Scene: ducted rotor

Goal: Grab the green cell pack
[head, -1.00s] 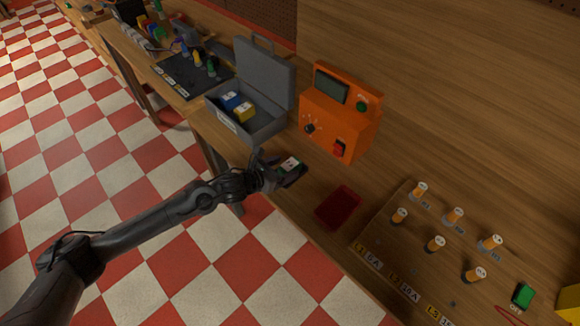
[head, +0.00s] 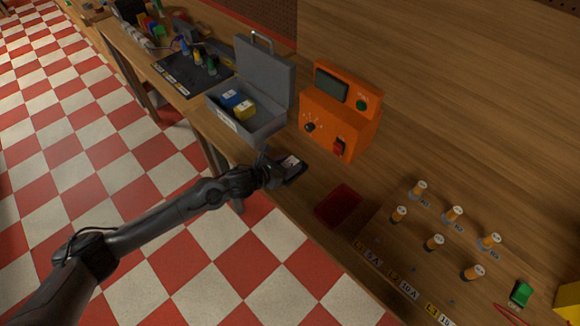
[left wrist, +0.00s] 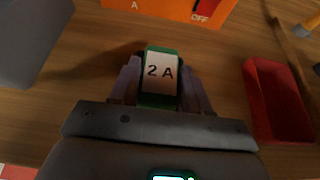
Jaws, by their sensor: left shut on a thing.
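The green cell pack (left wrist: 160,78) has a white label reading "2 A" on its top and sits between the fingers of my left gripper (left wrist: 162,88) in the left wrist view. The fingers press on its two sides, so the gripper is shut on it. In the head view my left gripper (head: 284,172) is low at the bench's front edge, in front of the orange unit, and hides most of the pack. I cannot tell whether the pack touches the bench. My right gripper is in neither view.
A red tray (head: 338,206) lies just right of the gripper. The orange unit (head: 343,112) stands behind it. An open grey case (head: 262,122) with blue and yellow packs is to the left.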

